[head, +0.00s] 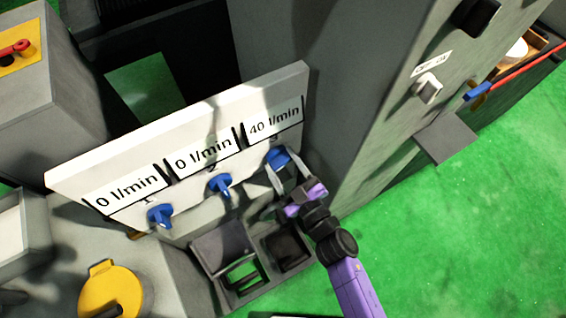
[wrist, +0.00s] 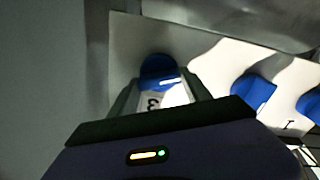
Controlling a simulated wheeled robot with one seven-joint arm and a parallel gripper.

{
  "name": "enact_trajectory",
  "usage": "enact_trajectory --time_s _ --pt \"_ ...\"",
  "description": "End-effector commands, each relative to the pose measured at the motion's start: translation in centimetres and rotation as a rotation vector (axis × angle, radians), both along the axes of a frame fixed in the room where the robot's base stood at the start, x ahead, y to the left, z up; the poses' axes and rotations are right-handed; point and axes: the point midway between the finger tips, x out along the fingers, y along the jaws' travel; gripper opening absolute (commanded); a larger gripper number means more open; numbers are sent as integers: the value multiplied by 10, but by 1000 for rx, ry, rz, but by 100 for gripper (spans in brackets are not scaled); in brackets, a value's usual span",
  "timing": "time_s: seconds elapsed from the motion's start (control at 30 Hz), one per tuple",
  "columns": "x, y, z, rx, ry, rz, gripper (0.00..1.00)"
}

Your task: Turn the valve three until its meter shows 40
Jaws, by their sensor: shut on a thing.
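The white valve panel (head: 75,182) carries three blue valves in a row, each under a meter. Valve three (head: 279,157) is the rightmost in the head view, and the meter above it (head: 274,124) reads 40 l/min. My gripper (head: 289,178) is at valve three, its fingers shut on the blue handle. In the wrist view, valve three (wrist: 158,68) shows between the fingertips, with the numeral 3 below it. The middle valve (head: 220,184) and the left valve (head: 160,215) have meters reading 0 l/min.
A grey cabinet wall (head: 372,120) with a switch (head: 429,90) stands right of the panel. Dark open bins (head: 286,250) sit below the valves. A yellow round part (head: 108,290) is at lower left. Green floor (head: 470,230) is free at right.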

Motion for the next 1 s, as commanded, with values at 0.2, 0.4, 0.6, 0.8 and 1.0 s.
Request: enact_trajectory --time_s 0.2,0.4,0.6,0.8,1.0 --pt "-1 0 -1 -101 -68 0 16" --pt "-1 1 0 -111 -75 1 16" --pt "-1 1 0 -110 -74 1 76" --pt "-1 1 0 -110 -74 1 76" --pt "-5 -2 -1 -110 -73 1 76"
